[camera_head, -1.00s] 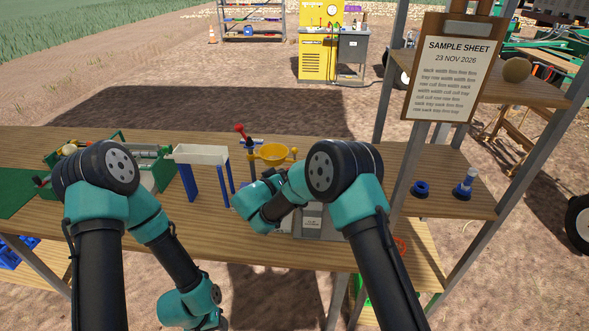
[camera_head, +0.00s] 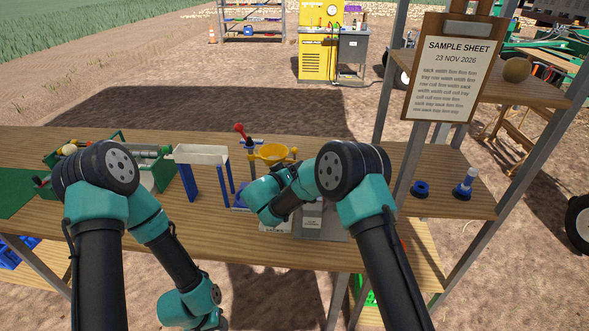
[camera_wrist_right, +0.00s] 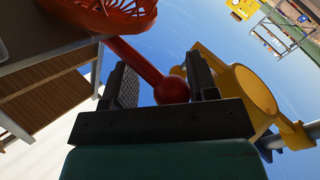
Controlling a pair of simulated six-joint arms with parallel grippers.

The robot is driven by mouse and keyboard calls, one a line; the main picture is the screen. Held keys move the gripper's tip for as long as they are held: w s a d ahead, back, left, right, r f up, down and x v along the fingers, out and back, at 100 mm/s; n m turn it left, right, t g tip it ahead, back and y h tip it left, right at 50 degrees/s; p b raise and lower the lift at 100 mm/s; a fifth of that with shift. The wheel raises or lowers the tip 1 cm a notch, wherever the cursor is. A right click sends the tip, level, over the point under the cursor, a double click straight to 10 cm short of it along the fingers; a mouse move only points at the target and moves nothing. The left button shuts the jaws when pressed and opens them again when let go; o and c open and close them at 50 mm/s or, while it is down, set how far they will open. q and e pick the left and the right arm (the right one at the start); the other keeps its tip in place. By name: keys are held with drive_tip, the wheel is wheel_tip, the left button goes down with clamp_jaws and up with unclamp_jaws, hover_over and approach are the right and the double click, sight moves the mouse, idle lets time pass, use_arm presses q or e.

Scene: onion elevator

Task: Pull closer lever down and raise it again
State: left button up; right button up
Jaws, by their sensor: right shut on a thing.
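A red lever with a ball knob (camera_wrist_right: 172,90) lies between the two black fingers of my right gripper (camera_wrist_right: 163,80) in the right wrist view. The gripper is shut on it. In the head view this lever and the fingertips are hidden behind my right wrist. Another red lever (camera_head: 240,130) stands up farther back, left of the yellow funnel (camera_head: 272,153), with no gripper at it. My left arm hangs at the lower left, and its gripper is out of view.
A white trough on blue legs (camera_head: 201,155) stands left of the funnel. A green crate (camera_head: 150,155) is at the left of the wooden table (camera_head: 320,146). A grey plate (camera_head: 318,231) lies near the front edge. A red-orange basket (camera_wrist_right: 100,15) shows close by in the wrist view.

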drive_tip(key=shift+f, duration=0.1)
drive_tip(key=c, duration=0.6)
